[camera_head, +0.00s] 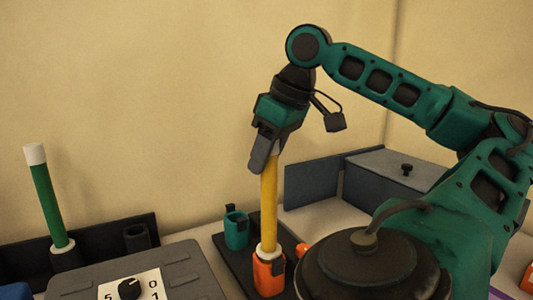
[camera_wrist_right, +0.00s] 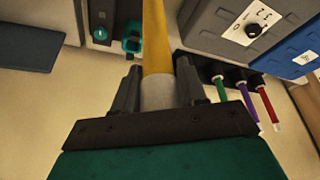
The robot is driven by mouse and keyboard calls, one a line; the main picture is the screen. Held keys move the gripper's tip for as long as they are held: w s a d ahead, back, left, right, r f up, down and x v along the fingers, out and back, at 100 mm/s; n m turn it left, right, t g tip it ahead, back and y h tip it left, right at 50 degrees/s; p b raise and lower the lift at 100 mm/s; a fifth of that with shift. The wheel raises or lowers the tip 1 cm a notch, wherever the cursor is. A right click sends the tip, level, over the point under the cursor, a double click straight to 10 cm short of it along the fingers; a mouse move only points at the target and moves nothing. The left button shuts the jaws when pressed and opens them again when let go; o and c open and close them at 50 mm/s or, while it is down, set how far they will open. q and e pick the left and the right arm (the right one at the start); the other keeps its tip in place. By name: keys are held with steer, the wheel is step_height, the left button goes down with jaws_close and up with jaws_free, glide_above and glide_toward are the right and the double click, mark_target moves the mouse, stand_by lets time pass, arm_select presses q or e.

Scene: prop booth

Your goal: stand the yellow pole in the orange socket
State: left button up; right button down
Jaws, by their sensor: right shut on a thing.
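The yellow pole (camera_head: 269,205) is close to upright. Its white lower end (camera_head: 267,250) is at the mouth of the orange socket (camera_head: 268,279); how deep it sits I cannot tell. My right gripper (camera_head: 265,155) is shut on the pole's upper end. In the right wrist view the gripper (camera_wrist_right: 158,92) has its fingers on either side of the pole's white upper end, and the yellow shaft (camera_wrist_right: 157,45) runs away from it. The orange socket is hidden there behind the pole. My left gripper is in neither view.
A teal socket (camera_head: 236,230) stands just left of the orange one on a dark base. A green pole (camera_head: 47,200) stands in a dark rack at left. A grey dial box (camera_head: 185,272) is in front; a grey bin (camera_head: 400,172) is behind at right.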

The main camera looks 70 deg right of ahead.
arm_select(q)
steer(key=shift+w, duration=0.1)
arm_select(e)
steer(key=c, duration=0.5)
jaws_free()
steer(key=shift+c, duration=0.2)
steer(key=shift+s+r, duration=0.2)
steer(key=shift+r, duration=0.25)
arm_select(q)
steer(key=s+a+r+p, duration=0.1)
steer(key=p, duration=0.2)
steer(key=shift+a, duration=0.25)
arm_select(e)
steer(key=v, duration=1.2)
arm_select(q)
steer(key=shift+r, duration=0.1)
arm_select(e)
steer(key=shift+w, duration=0.1)
